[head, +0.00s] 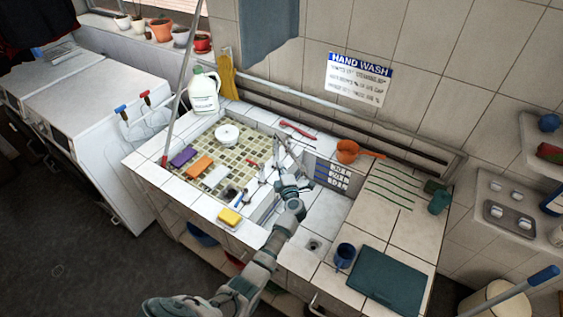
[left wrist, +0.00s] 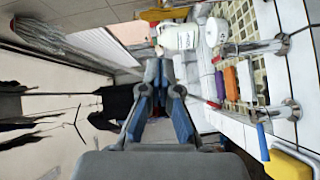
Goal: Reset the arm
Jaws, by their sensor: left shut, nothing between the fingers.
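My left arm reaches up from the bottom of the head view. Its left gripper (head: 281,145) is over the sink area, between the tiled counter and the basin. In the left wrist view the left gripper (left wrist: 159,72) has its blue-padded fingers together with nothing between them. It points toward the wall and hanging dark clothes (left wrist: 116,105). My right gripper is in neither view.
An orange block (head: 199,167), a purple block (head: 183,156) and a yellow sponge (head: 230,216) lie left of my arm. A white jug (head: 203,93) stands behind.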

